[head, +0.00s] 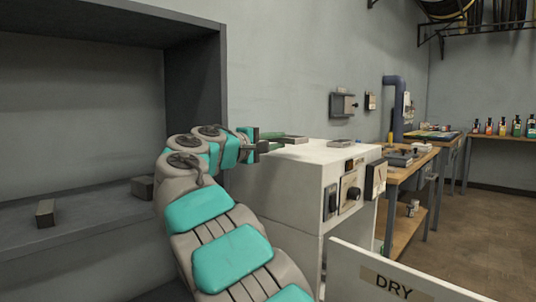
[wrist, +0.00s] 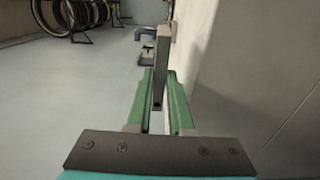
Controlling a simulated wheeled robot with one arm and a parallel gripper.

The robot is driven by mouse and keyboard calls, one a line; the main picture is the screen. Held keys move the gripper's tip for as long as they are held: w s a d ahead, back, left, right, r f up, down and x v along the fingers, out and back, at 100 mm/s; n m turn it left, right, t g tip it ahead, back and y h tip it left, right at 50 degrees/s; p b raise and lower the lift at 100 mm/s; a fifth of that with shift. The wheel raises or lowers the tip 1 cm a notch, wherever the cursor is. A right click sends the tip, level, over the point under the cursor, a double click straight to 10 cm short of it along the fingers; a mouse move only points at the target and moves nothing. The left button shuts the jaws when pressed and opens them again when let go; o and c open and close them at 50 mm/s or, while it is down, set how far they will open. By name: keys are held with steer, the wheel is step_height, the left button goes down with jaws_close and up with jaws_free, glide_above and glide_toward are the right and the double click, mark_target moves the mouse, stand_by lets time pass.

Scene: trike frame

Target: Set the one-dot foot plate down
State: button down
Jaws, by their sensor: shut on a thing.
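My gripper (wrist: 162,80) is shut on a narrow grey plate, the foot plate (wrist: 163,50), seen nearly edge-on between the green fingers in the wrist view. The plate sticks out beyond the fingertips, and a small dark spot shows at its near end. No dot mark can be made out. In the head view my gripper (head: 290,139) points right, near the top of the white cabinet (head: 310,151). Whether the plate touches that top cannot be told.
A flat grey piece (head: 340,143) lies on the cabinet top towards the back. Two dark blocks (head: 45,213) (head: 143,187) stand on the grey shelf (head: 85,222) at left. A panel marked DRY (head: 390,283) stands in front. Wooden benches (head: 412,165) stand at right.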

steer(key=shift+s+a+f, duration=0.1)
steer(key=shift+s+a, duration=0.05)
steer(key=shift+a, duration=0.95)
steer(key=shift+f+b, duration=0.35)
steer(key=shift+f, duration=1.4)
steer(key=shift+f, duration=0.2)
steer(key=c, duration=0.8)
jaws_free()
steer(key=v, duration=1.2)
steer(key=shift+r, duration=0.15)
